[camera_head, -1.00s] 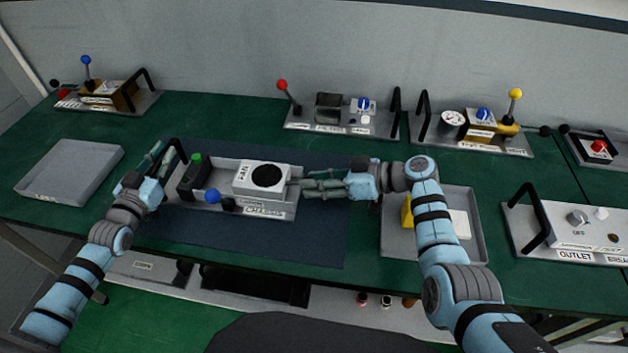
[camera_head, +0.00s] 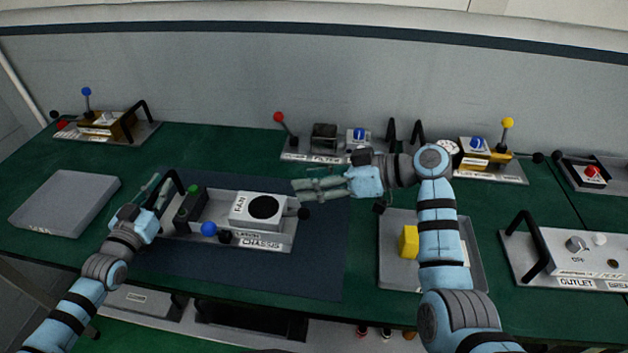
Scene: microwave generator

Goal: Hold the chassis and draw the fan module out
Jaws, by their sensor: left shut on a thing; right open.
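The grey chassis (camera_head: 272,244) lies on the dark blue mat in the middle of the table. The white fan module (camera_head: 240,211), with a round black opening on top, sits in the right half of the chassis. A black knob (camera_head: 304,214) shows at its right end. My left gripper (camera_head: 160,190) is shut on the black handle (camera_head: 172,180) at the chassis's left end; its fingers are partly hidden. My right gripper (camera_head: 298,188) is open and empty, just behind and right of the fan module, apart from it, fingers pointing left.
A green-topped black part and a blue-knobbed latch (camera_head: 209,229) are on the chassis. Another tray (camera_head: 398,270) with a yellow block (camera_head: 409,242) is under my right arm. Lever units stand behind; the outlet unit (camera_head: 577,262) is right.

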